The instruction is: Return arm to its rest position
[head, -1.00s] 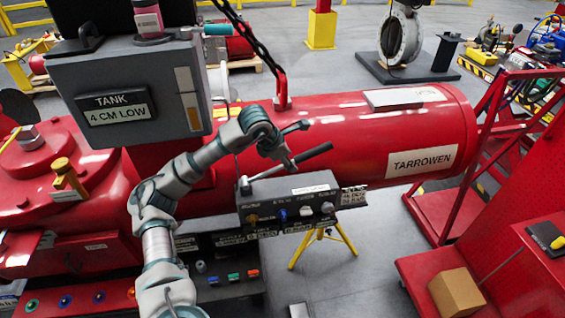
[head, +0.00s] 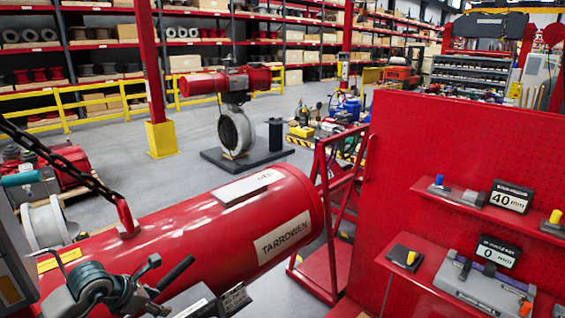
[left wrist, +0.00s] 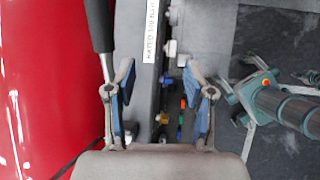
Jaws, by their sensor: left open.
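My left gripper (head: 154,285) is in the lower left of the head view, in front of the red cylinder (head: 190,228) marked TARROWEN. In the left wrist view its two blue-padded fingers (left wrist: 163,98) are spread apart with nothing between them. A lever with a black grip (head: 176,271) stands close beside the fingers. In the left wrist view the lever's grip (left wrist: 98,25) lies just outside the left finger. Below the fingers is a dark control box (left wrist: 146,80) with small coloured knobs. My right gripper is in neither current view.
A chain (head: 60,160) runs to a lug on the cylinder. A red pegboard stand (head: 420,150) with shelves, tools and signs fills the right side. Grey floor lies open between.

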